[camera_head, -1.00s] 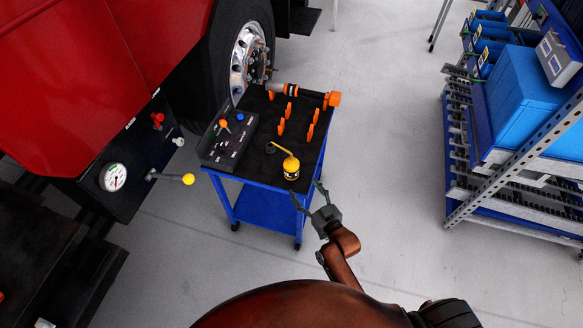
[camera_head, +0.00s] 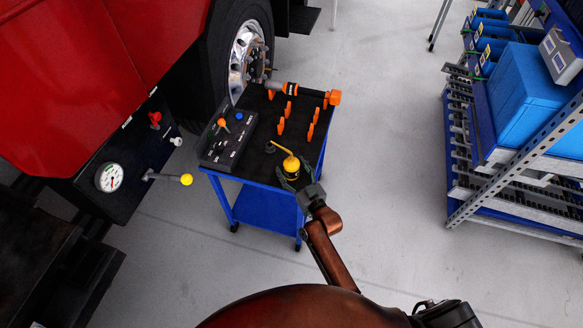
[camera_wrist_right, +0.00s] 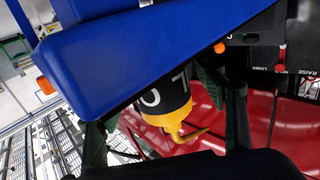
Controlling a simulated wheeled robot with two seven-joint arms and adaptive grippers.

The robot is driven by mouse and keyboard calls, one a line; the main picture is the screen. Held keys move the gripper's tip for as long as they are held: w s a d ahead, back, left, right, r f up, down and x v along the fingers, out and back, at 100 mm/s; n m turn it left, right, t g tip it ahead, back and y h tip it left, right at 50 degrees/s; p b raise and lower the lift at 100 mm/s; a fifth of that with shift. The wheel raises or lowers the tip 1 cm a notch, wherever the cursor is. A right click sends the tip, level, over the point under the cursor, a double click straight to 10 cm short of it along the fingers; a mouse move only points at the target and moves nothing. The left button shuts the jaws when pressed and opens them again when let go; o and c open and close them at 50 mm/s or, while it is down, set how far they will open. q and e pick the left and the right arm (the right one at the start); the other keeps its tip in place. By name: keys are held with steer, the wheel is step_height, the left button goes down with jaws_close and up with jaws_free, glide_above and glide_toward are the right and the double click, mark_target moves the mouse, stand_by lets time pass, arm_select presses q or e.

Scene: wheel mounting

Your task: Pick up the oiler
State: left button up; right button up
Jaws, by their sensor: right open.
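The oiler (camera_head: 291,165) is a small yellow and black can with a bent yellow spout. It stands at the near edge of the black top of the blue cart (camera_head: 262,184). My right gripper (camera_head: 293,178) is open at the oiler, its fingers on either side of the can's near part. In the right wrist view the oiler (camera_wrist_right: 166,107) lies between the two open fingers (camera_wrist_right: 160,115); contact cannot be told. My left gripper is not in view.
The cart top also holds a black control panel (camera_head: 228,138), several orange holders (camera_head: 282,126) and an orange-and-black tool (camera_head: 305,91) at the back. A truck wheel (camera_head: 246,60) stands behind it. A blue shelf rack (camera_head: 480,150) is at right, with clear floor between.

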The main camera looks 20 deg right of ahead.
mark_target(291, 153)
steer(key=shift+c, duration=0.4)
steer(key=c, duration=1.2)
steer(key=shift+o, duration=0.2)
steer(key=shift+r, duration=0.1)
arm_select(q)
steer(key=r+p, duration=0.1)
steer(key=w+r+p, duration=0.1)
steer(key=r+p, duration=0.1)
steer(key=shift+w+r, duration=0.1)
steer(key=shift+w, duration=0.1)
arm_select(e)
step_height(291, 153, up, 10)
